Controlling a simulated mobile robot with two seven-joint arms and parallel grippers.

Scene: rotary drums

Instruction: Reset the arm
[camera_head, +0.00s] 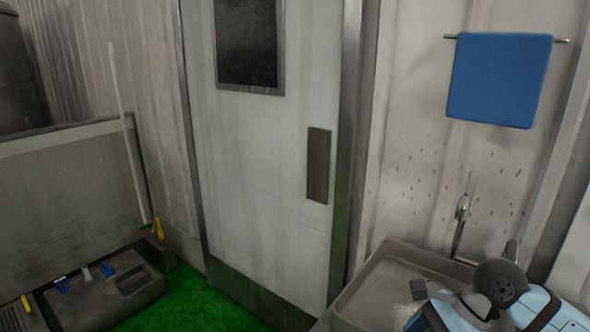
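My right arm (502,284) comes in at the lower right corner, with a dark round joint and light blue and grey parts. It is folded in front of the grey sink (372,290). Its gripper end cannot be made out clearly, and I cannot tell whether it is open or shut. I see nothing held. My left arm and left gripper are out of view.
A tap (461,215) is on the wall behind the sink. A blue towel (500,80) hangs on a rail above. A closed white door (262,160) stands in the middle. A grey unit (105,290) with coloured handles is at lower left, beside green floor (205,305).

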